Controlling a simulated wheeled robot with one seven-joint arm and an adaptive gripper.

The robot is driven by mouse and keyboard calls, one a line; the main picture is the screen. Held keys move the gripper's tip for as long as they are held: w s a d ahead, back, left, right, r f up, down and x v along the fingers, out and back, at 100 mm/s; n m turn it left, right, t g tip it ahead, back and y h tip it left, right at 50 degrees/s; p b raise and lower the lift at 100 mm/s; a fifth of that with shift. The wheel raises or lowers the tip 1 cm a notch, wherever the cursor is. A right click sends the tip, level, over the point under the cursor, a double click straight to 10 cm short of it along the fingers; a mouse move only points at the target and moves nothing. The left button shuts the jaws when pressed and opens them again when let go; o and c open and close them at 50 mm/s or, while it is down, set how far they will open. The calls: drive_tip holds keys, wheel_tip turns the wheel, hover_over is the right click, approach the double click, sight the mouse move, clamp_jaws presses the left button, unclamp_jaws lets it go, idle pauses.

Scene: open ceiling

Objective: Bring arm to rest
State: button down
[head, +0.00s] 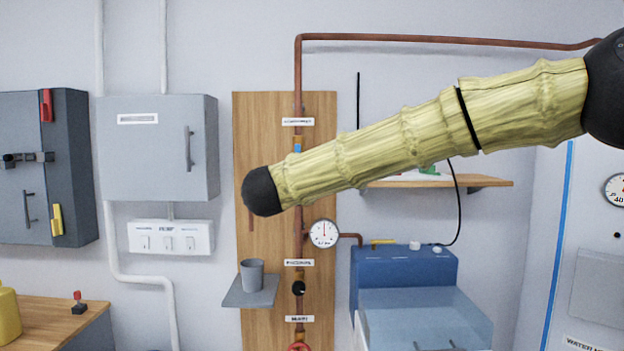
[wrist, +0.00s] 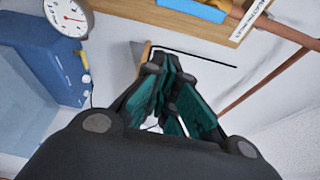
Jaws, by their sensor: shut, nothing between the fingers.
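My arm (head: 430,130) crosses the head view from the upper right to a dark rounded joint (head: 262,191) in front of the wooden board. My gripper does not show in the head view. In the wrist view my gripper (wrist: 164,85) has dark fingers with teal pads, closed together and empty. The fingers point toward a pale wall, and no object touches them.
A wooden board (head: 250,130) carries copper pipes and a gauge (head: 322,233). A grey cup (head: 252,274) stands on a small shelf (head: 240,297). A blue unit (head: 400,268) is at lower right, below a wooden shelf (head: 490,182). Grey cabinets (head: 150,165) hang at left.

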wheel_tip(320, 180, down, 29)
drive_tip(key=w+n+g+y+p, duration=0.15)
drive_tip(key=n+y, duration=0.25)
drive_tip(key=n, duration=0.4)
drive_tip(key=s+d+f+n+g+y+p, duration=0.1)
drive_tip(key=s+d+f+n+g, duration=0.15)
drive_tip(key=s+f, duration=0.7)
drive_tip(key=s+d+f+n+g+y+p, duration=0.1)
drive_tip(key=s+f+n+p, duration=0.2)
drive_tip(key=f, duration=1.3)
drive_tip(key=s+d+f+n+g+y, duration=0.1)
drive_tip(key=s+d+f+n+g, duration=0.2)
drive_tip(key=s+f, duration=0.65)
drive_tip(key=s+d+f+n+g, duration=0.35)
drive_tip(key=s+f, duration=0.35)
drive_tip(key=s, duration=0.6)
drive_tip(key=s+d+f+n+g, duration=0.1)
drive_tip(key=s+d, duration=0.1)
drive_tip(key=s, duration=0.5)
drive_tip(key=s+d+f+n+g+p, duration=0.1)
drive_tip(key=s+d+g, duration=0.1)
drive_tip(key=s, duration=0.5)
drive_tip(key=s+d+f+g+p, duration=0.1)
drive_tip(key=s+d+f+g, duration=0.1)
drive_tip(key=s, duration=0.6)
drive_tip(key=shift+d+n, duration=0.4)
drive_tip(key=shift+d, duration=0.15)
